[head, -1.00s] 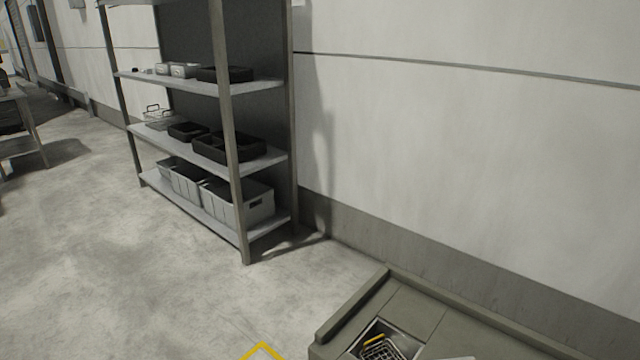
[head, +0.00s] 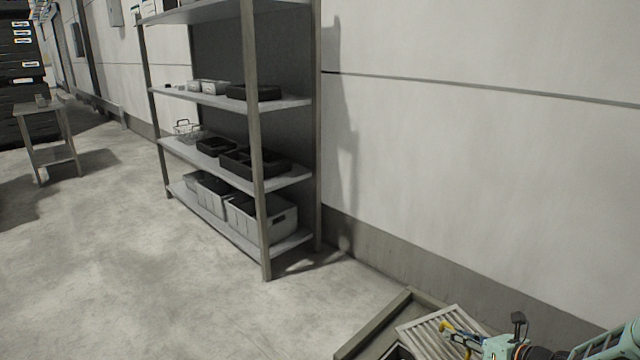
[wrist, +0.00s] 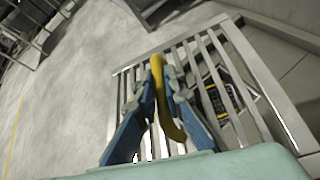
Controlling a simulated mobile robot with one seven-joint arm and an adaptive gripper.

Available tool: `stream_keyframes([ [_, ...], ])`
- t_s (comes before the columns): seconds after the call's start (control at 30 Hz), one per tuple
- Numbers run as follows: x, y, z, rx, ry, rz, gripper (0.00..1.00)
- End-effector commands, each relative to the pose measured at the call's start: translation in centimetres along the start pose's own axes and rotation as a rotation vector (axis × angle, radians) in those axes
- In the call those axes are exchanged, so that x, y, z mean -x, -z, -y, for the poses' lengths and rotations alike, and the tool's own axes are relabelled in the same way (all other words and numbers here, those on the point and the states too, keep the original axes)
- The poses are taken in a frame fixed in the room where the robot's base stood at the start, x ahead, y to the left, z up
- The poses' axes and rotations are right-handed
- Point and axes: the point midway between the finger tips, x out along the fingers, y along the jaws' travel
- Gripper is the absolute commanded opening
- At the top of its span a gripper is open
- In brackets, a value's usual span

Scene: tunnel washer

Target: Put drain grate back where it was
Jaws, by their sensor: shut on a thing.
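The drain grate (head: 424,336) is a pale metal frame with parallel slats, in the lower right of the head view. It also fills the middle of the wrist view (wrist: 208,78), tilted. My gripper (head: 460,334) is shut on the grate's yellow handle (wrist: 158,84), its blue fingers on either side of it in the wrist view. The grate is over the grey-green platform (head: 372,334). The square recess (head: 400,352) shows only as a dark edge in the head view. Through the slats, the wrist view shows a dark basket (wrist: 226,92) with yellow on it. The gap between grate and platform is unclear.
A raised rim (head: 385,318) runs along the platform. A metal shelf rack (head: 262,190) with bins and trays stands against the wall behind it. A small table (head: 50,155) stands at the far left. The floor between is clear.

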Motion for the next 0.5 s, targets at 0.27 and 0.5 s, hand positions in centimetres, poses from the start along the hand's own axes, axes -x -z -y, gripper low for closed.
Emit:
stream_keyframes([
  [0.27,0.8,-6.2,-8.0,0.074,-0.128,-0.032,0.00],
  [0.5,2.0,-9.6,-15.7,0.130,-0.237,-0.065,0.00],
])
